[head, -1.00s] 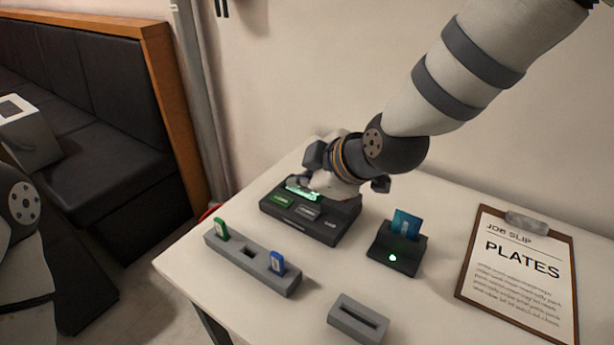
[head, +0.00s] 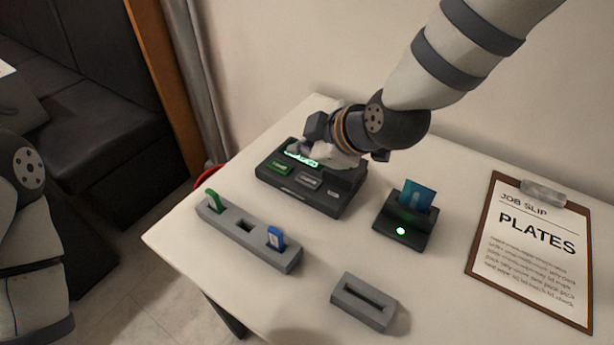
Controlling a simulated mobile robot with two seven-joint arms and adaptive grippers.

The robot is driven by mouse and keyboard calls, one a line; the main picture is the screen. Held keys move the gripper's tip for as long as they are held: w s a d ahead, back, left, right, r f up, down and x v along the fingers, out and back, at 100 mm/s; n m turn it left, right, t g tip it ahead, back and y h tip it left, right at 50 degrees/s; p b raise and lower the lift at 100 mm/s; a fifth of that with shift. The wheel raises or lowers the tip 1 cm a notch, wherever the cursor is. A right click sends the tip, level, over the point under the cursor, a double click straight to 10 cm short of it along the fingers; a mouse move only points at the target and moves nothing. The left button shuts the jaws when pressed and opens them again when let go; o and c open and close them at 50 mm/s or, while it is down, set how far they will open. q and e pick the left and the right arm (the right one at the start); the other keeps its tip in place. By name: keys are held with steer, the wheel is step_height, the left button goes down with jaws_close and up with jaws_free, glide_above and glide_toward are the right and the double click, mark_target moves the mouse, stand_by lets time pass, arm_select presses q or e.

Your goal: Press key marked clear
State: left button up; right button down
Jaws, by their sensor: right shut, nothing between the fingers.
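The black control box (head: 350,190) stands on the table with a lit green display (head: 301,158) at its back. Its front slope carries a green key (head: 278,168), a grey key (head: 309,181) and a smaller grey key (head: 333,193). The lettering is too small to read, so I cannot tell which key says clear. My right gripper (head: 333,158) is shut and empty over the back of the box, partly covering the display. Its fingertips are hard to make out, and I cannot tell whether they touch the box. My left arm shows at the left edge; its gripper is out of view.
A grey rack (head: 245,242) in front holds a green tag (head: 213,202) and a blue tag (head: 275,238). To the right stand a black card reader (head: 403,232) with a blue card (head: 417,196), a grey slotted block (head: 364,302) and a job-slip clipboard (head: 530,250) reading PLATES.

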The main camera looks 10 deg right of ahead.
mark_target(306, 183)
step_height(306, 183, down, 3)
steer(key=shift+r, duration=0.1)
steer(key=shift+f+b, duration=0.45)
steer(key=shift+f, duration=0.45)
arm_select(q)
steer(key=shift+s+f+g, duration=0.3)
steer(key=shift+s+f, duration=0.6)
arm_select(e)
steer(key=shift+f, duration=0.4)
steer(key=shift+f, duration=0.4)
stand_by(0.5)
steer(key=shift+r+p, duration=0.45)
steer(key=shift+r, duration=0.55)
arm_select(q)
steer(key=shift+w+r, duration=0.5)
steer(key=shift+r, duration=0.05)
arm_select(e)
steer(key=shift+f, duration=0.15)
